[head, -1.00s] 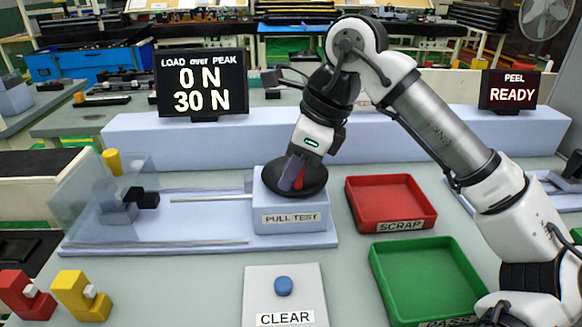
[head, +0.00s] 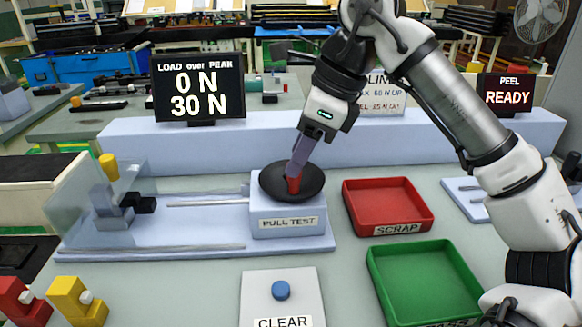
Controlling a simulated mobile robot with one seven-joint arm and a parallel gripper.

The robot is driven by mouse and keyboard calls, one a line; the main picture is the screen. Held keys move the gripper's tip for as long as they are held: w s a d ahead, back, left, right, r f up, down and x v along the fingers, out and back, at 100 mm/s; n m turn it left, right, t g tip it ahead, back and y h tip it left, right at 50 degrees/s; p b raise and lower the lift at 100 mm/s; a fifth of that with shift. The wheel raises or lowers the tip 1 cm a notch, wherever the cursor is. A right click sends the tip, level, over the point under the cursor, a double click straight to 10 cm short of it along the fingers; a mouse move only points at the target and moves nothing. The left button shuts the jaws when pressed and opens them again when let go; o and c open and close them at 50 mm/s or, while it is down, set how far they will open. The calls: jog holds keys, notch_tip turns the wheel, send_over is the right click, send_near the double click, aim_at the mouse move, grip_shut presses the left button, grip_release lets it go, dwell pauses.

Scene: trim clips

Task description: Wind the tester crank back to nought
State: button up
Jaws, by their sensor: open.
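The tester (head: 290,228), a light blue block labelled PULL TEST, carries a round black crank disc (head: 275,183) on top. A red handle (head: 293,187) stands on the disc, toward its right front. My gripper (head: 298,165) is open, just above and around the top of the red handle; I cannot tell whether the fingers touch it. The display (head: 199,92) reads LOAD over PEAK, 0 N and 30 N. A rod runs left from the tester to dark jaws (head: 138,205) behind a clear guard.
A red SCRAP tray (head: 388,236) and a green tray (head: 425,317) lie right of the tester. A blue CLEAR button (head: 281,290) sits in front. Red and yellow clips (head: 78,299) stand at the front left. A second display (head: 506,96) reads PEEL READY.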

jog(key=w+v, duration=0.1)
jog(key=v, duration=0.8)
jog(key=shift+s, duration=0.5)
